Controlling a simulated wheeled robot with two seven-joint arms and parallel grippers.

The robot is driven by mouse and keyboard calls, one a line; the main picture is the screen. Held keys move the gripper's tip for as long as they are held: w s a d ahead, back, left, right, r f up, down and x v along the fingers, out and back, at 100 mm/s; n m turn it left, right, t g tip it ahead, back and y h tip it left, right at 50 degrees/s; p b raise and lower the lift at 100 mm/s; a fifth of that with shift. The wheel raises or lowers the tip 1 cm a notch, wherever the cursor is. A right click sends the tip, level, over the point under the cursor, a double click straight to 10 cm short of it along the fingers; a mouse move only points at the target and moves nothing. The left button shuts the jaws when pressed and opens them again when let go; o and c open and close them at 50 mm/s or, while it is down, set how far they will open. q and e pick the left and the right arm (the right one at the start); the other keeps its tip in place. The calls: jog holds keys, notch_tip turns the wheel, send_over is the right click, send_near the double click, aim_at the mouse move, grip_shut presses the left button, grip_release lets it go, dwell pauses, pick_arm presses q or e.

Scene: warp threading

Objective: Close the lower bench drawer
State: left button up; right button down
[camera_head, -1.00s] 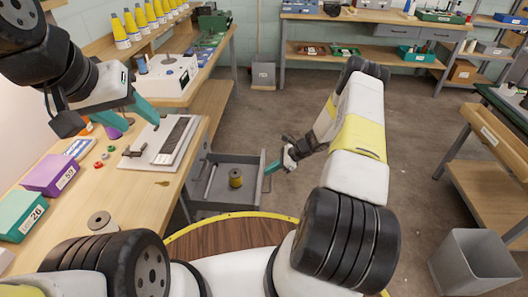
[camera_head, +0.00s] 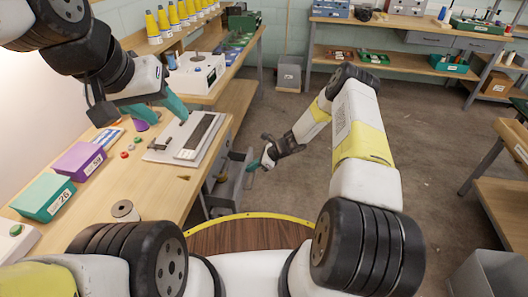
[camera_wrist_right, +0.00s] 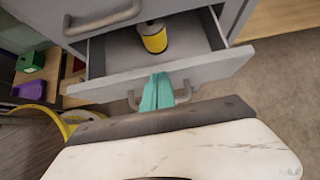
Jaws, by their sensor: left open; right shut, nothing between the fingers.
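The lower bench drawer (camera_head: 232,182) is grey and stands partly open under the bench. In the right wrist view its front panel (camera_wrist_right: 205,72) carries a bar handle (camera_wrist_right: 182,93), and a yellow spool (camera_wrist_right: 153,38) stands inside. My right gripper (camera_head: 253,166) is shut and empty at the outer face of the drawer front. In the right wrist view its teal fingertips (camera_wrist_right: 159,78) are at the front near the handle; I cannot tell whether they touch. My left gripper (camera_head: 164,116) is open above the bench top, beside a white-based device with a dark slotted strip (camera_head: 195,137).
An upper drawer with a handle (camera_wrist_right: 102,20) sits above the lower one. The bench top (camera_head: 165,190) holds a purple box (camera_head: 80,160), a teal box (camera_head: 43,197) and a spool (camera_head: 124,210). Open floor (camera_head: 290,195) lies right of the drawer. A grey bin (camera_head: 488,277) stands front right.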

jog(key=shift+w+a, duration=0.3)
jog(key=shift+a, duration=0.65)
jog(key=shift+w+a, duration=0.25)
jog(key=shift+a, duration=0.7)
jog(key=shift+w+a, duration=0.3)
jog(key=shift+a, duration=0.65)
jog(key=shift+d, duration=0.1)
